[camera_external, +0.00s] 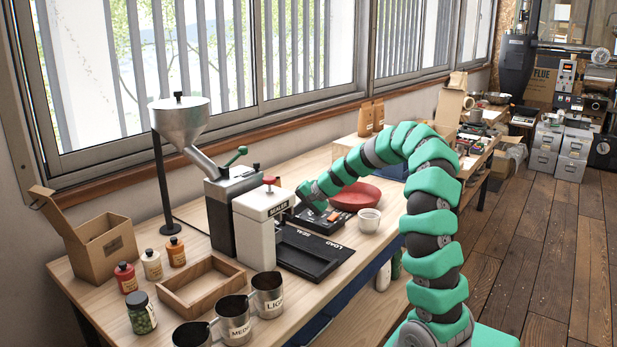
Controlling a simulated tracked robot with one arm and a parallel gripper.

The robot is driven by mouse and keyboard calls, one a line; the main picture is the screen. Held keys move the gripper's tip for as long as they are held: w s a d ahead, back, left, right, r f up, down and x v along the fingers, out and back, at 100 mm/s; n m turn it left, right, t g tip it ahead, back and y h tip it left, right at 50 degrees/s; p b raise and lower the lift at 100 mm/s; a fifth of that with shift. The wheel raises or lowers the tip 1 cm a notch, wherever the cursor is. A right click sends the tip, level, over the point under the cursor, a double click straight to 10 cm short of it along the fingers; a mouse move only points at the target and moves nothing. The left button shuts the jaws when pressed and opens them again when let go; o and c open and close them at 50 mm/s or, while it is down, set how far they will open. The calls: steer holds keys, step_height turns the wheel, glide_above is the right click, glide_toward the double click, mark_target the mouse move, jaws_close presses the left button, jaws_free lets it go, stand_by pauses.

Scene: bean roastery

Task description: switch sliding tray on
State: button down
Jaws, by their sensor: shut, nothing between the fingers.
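The black sliding tray (308,258) lies flat on the bench in front of the sealer. Its mat carries the words SEAL and LOAD. The white sealer (255,232) with a red knob (270,181) on top stands at its left. A dark control panel (328,222) with small controls lies just behind the tray. My gripper (317,207) is shut and empty, pointing down at the left part of this panel. Whether it touches the panel cannot be told. The gripper hides part of the panel, and the state of its switches is too small to read.
A red bowl (356,195) and a white cup (369,220) stand right of the panel, close to my arm. A grinder (232,215) with a green lever stands left of the sealer. A wooden tray (201,284), metal cups (268,294) and bottles crowd the bench's front left.

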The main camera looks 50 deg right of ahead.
steer(key=w+p, duration=0.1)
steer(key=w, duration=0.6)
steer(key=shift+w, duration=0.25)
steer(key=shift+r, duration=0.2)
steer(key=shift+d, duration=0.15)
steer(key=shift+s+d, duration=0.2)
steer(key=shift+s, duration=0.05)
steer(key=s, duration=0.1)
steer(key=s+d, duration=0.1)
steer(key=s, duration=0.2)
steer(key=shift+d+r, duration=0.4)
steer(key=v, duration=0.8)
steer(key=shift+s+r, duration=0.15)
steer(key=shift+s, duration=0.05)
